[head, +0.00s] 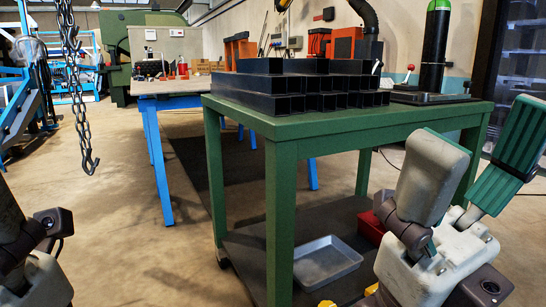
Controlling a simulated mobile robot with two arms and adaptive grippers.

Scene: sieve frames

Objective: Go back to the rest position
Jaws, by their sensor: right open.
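My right gripper (489,130) is at the lower right, in front of the green table's right side. Its two fingers are spread with a wide gap between them, and one ribbed green pad faces the view. Nothing is between them. Part of my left gripper (32,255) shows at the lower left edge, cut off by the frame. Its fingertips are out of sight. Dark square-section sieve frames (300,103) are stacked in several layers on the green table (330,123). Both grippers are apart from the stack.
A grey metal tray (325,262) and a red box (371,228) are on the table's lower shelf. A black device with a green top (436,50) stands on the table's right. A chain with a hook (88,158) hangs at left.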

